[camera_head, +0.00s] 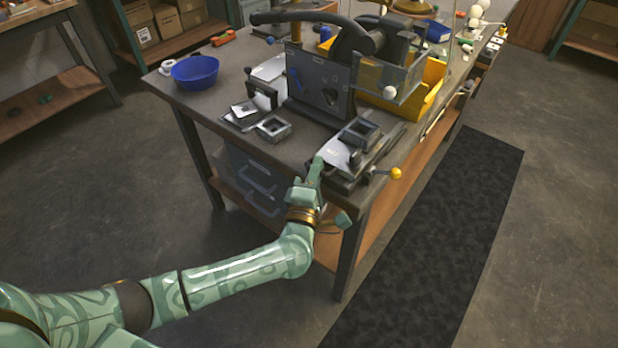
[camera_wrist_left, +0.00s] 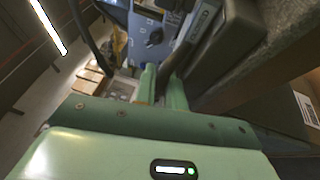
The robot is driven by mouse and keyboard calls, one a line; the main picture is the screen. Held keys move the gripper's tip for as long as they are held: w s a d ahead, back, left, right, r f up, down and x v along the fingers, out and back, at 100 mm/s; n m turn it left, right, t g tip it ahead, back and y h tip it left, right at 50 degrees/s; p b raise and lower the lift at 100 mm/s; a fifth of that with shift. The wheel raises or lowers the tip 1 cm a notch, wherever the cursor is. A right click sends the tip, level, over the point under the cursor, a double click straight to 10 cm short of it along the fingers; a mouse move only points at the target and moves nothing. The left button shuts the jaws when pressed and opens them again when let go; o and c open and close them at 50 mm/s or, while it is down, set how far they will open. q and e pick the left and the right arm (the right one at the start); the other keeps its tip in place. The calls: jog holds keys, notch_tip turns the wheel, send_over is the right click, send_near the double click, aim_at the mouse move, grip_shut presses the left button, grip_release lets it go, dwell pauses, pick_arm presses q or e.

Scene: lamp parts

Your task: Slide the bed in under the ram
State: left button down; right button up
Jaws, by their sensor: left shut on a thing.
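The bed (camera_head: 338,154) is a flat metal plate on dark rails at the table's front corner, with a square hollow block (camera_head: 362,133) on it. It sits out in front of the press (camera_head: 318,85), whose dark ram parts are hard to make out behind the grey housing. My left gripper (camera_head: 317,168) is shut at the bed's near left end; the exact grip is partly hidden. In the left wrist view the fingers (camera_wrist_left: 163,88) are close together beside a dark edge, with the press (camera_wrist_left: 150,30) beyond. My right gripper is not in view.
A yellow ball knob (camera_head: 396,173) sticks out right of the bed. Square metal blocks (camera_head: 273,128) lie left of it, and a blue bowl (camera_head: 195,71) stands at the back left. A dark mat (camera_head: 440,220) lies on the floor.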

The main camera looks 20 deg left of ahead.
pick_arm(q)
jog(key=shift+w+d+f, duration=0.1)
jog(key=shift+w+d, duration=0.1)
jog(key=shift+w, duration=0.3)
jog(key=c, duration=1.5)
grip_release()
jog(key=shift+s, duration=0.15)
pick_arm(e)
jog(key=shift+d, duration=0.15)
pick_arm(q)
jog(key=shift+f, duration=0.1)
